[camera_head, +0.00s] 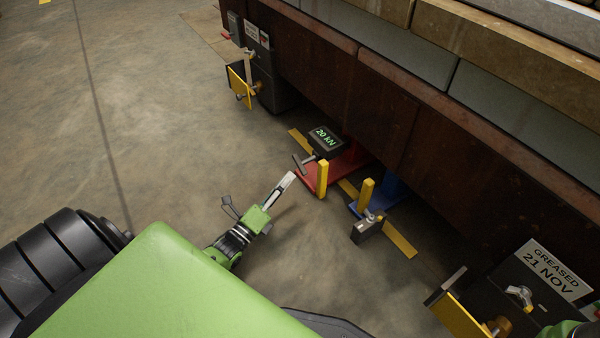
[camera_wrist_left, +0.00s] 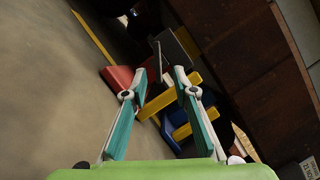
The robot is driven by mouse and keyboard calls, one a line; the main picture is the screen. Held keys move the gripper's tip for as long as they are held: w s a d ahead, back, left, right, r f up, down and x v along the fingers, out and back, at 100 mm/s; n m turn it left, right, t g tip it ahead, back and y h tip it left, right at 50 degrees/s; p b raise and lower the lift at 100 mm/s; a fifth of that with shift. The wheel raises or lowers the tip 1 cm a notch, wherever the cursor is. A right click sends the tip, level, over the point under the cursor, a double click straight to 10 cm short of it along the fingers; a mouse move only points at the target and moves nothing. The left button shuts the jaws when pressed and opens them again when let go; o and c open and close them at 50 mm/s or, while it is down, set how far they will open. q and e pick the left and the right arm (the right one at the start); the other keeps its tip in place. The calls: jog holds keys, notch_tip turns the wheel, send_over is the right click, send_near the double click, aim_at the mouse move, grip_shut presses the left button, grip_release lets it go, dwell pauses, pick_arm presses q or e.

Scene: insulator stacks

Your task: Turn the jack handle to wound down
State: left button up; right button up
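A red jack (camera_head: 350,160) stands on the floor under the rusty frame, with a black box reading "20 kN" (camera_head: 324,139) and a short dark handle (camera_head: 304,163) on its near side. A blue jack (camera_head: 391,191) stands to its right; which jack is meant is not shown. My left gripper (camera_head: 258,187) is open and empty, just short of the red jack, apart from its handle. In the left wrist view the open fingers (camera_wrist_left: 165,72) frame the red jack (camera_wrist_left: 119,77) and yellow posts. My right gripper is not in view; only green arm shows at bottom right.
A yellow post (camera_head: 322,179) rises by the red jack, another (camera_head: 366,195) by the blue one. A dark box (camera_head: 368,228) sits before the blue jack. The rusty frame (camera_head: 380,115) overhangs both. Floor to the left (camera_head: 150,130) is clear.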

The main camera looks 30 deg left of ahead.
aim_at(300, 163)
pick_arm(q)
jog(key=b+x, duration=0.1)
jog(key=x, duration=0.1)
jog(key=b+x, duration=0.1)
jog(key=x, duration=0.1)
jog(key=b+x, duration=0.1)
jog(key=x, duration=0.1)
jog(key=shift+w+f, duration=0.3)
jog(key=shift+w, duration=0.05)
jog(key=shift+w+r, duration=0.2)
jog(key=shift+w, duration=0.25)
jog(key=shift+c, duration=0.2)
grip_shut()
